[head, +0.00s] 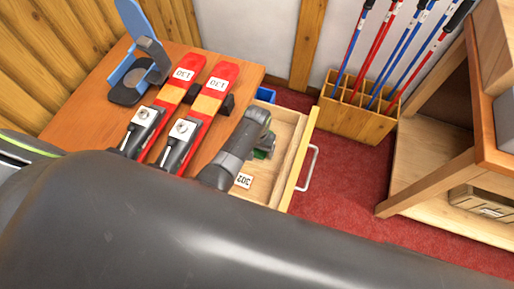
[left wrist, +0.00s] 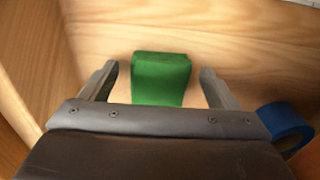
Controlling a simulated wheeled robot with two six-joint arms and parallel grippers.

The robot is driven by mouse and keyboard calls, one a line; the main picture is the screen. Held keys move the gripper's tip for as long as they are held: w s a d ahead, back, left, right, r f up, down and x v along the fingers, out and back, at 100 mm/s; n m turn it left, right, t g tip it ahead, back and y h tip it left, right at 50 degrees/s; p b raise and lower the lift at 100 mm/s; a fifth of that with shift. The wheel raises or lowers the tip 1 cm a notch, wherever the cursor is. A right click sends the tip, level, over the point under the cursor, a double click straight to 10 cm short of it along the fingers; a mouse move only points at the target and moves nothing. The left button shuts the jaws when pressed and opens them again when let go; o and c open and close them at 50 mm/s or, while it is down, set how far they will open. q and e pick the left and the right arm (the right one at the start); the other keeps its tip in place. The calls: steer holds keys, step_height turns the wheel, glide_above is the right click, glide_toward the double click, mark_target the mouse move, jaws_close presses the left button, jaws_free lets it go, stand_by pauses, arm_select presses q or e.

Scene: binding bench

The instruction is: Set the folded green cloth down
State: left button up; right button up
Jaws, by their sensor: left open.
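The folded green cloth (left wrist: 160,80) lies in an open wooden drawer. In the left wrist view it is between the two spread fingers of my left gripper (left wrist: 159,72), with a gap on each side. In the head view only a bit of the cloth (head: 261,154) shows beside my left gripper (head: 267,146), which reaches down into the drawer. My left gripper is open. My right gripper is not in view.
Two red skis (head: 212,98) and a blue device (head: 140,65) are on the bench. A pole rack (head: 358,131) stands behind.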

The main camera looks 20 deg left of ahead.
arm_select(q)
step_height(320, 180, up, 12)
steer(key=p, duration=0.2)
steer(key=shift+r+p, duration=0.15)
steer(key=shift+p, duration=0.15)
steer(key=shift+s, duration=0.1)
stand_by(0.5)
